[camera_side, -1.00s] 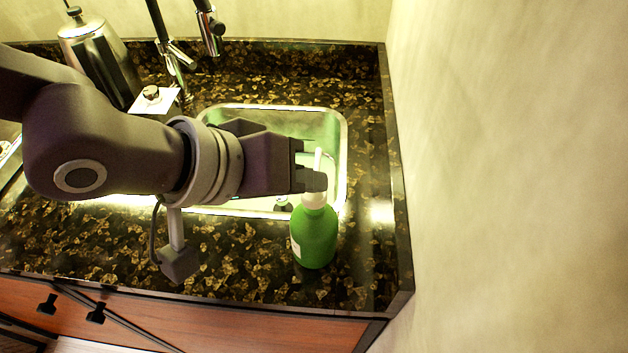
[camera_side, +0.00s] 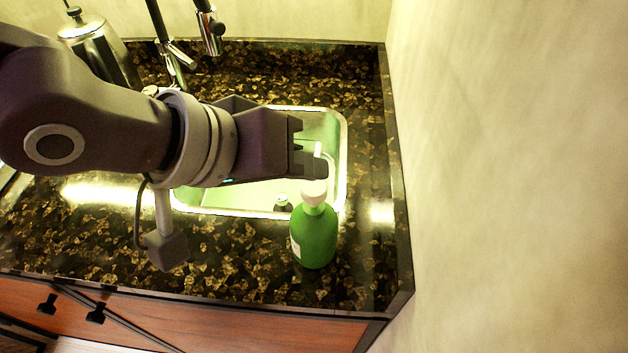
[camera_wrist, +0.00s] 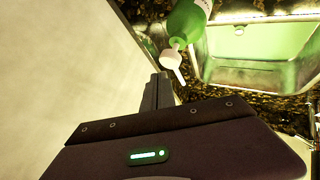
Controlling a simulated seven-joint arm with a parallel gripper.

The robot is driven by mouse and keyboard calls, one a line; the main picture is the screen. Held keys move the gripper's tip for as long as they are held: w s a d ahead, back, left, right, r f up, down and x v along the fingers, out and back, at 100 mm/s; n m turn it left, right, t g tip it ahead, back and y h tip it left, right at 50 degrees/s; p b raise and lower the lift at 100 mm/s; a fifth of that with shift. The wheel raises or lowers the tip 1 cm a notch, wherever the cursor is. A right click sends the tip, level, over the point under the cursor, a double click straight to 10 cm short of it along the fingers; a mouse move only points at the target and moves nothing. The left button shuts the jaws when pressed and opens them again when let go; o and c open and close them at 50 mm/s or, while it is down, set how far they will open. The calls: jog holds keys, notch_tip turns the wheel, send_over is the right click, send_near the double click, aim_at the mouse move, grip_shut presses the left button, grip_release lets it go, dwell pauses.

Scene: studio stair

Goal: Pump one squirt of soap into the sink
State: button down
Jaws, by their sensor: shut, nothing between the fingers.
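The green soap bottle (camera_side: 314,238) stands upright on the dark counter at the near right corner of the sink. Its white pump head (camera_side: 313,192) is on top, and the spout points toward the sink (camera_side: 342,190). In the wrist view the bottle (camera_wrist: 187,22) is at the top, with the pump head (camera_wrist: 171,52) just beyond my fingers. My gripper (camera_side: 318,168) is shut and empty. In the side view its fingertips overlap the top of the pump; in the wrist view the fingers (camera_wrist: 158,85) end close to it. I cannot tell whether they touch.
The pale wall (camera_side: 500,180) rises close to the right of the counter. The tap (camera_side: 168,45) and a metal kettle (camera_side: 98,50) stand behind the sink. The counter (camera_side: 240,250) left of the bottle is clear.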

jog(key=shift+r, duration=2.5)
